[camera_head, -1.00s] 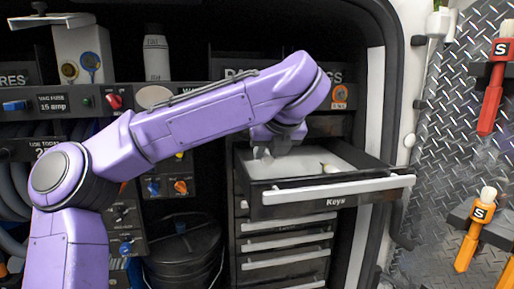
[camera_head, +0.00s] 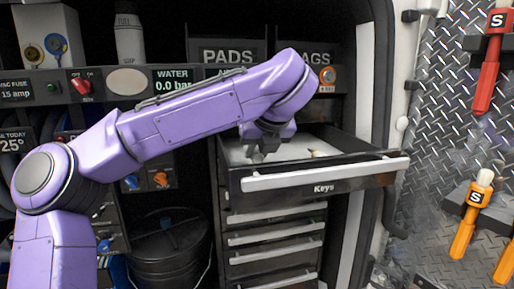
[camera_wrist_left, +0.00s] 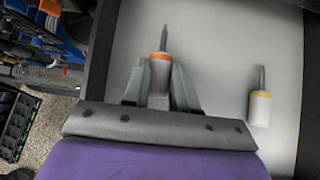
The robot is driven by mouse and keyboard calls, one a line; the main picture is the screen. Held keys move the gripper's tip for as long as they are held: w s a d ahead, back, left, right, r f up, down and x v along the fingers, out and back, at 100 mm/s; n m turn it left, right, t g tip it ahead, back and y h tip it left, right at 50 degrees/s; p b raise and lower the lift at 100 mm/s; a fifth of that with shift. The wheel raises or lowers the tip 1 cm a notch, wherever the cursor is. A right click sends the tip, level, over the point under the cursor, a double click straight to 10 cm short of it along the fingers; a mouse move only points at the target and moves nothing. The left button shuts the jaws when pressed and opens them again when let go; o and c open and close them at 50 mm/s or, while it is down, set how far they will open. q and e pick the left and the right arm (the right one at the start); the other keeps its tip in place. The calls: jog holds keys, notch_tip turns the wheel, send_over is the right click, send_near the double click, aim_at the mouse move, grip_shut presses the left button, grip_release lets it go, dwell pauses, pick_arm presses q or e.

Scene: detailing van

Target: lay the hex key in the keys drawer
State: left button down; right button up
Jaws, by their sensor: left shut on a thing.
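The keys drawer (camera_head: 375,181), marked "Keys", is pulled open at the top of a dark drawer stack. Its pale floor also shows in the left wrist view (camera_wrist_left: 215,45). My left gripper (camera_head: 258,154) is inside the drawer's outline, toward its left side. In the wrist view its fingers (camera_wrist_left: 160,80) are shut on the hex key (camera_wrist_left: 160,72), which has a white handle, an orange band and a grey shaft. I cannot tell whether the hex key touches the drawer floor. A similar yellow-banded tool (camera_wrist_left: 260,108) lies in the drawer to the right. My right gripper is out of view.
Closed drawers (camera_head: 275,238) sit below the open one. A black bucket (camera_head: 168,248) stands left of the stack. Red (camera_head: 488,75) and orange (camera_head: 463,240) tools hang on the right wall. Drawer walls border the gripper; floor between the two tools is clear.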

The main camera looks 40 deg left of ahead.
pick_arm(q)
jog(key=shift+s+f, duration=0.25)
jog(key=shift+w+f, duration=0.1)
jog(key=shift+w, duration=0.25)
jog(key=c, duration=0.8)
grip_release()
jog(key=shift+s, duration=0.15)
jog(key=b+v, duration=0.1)
jog(key=v, duration=0.9)
jog(key=shift+s+r, duration=0.2)
jog(key=shift+r, duration=0.05)
jog(key=shift+d, duration=0.1)
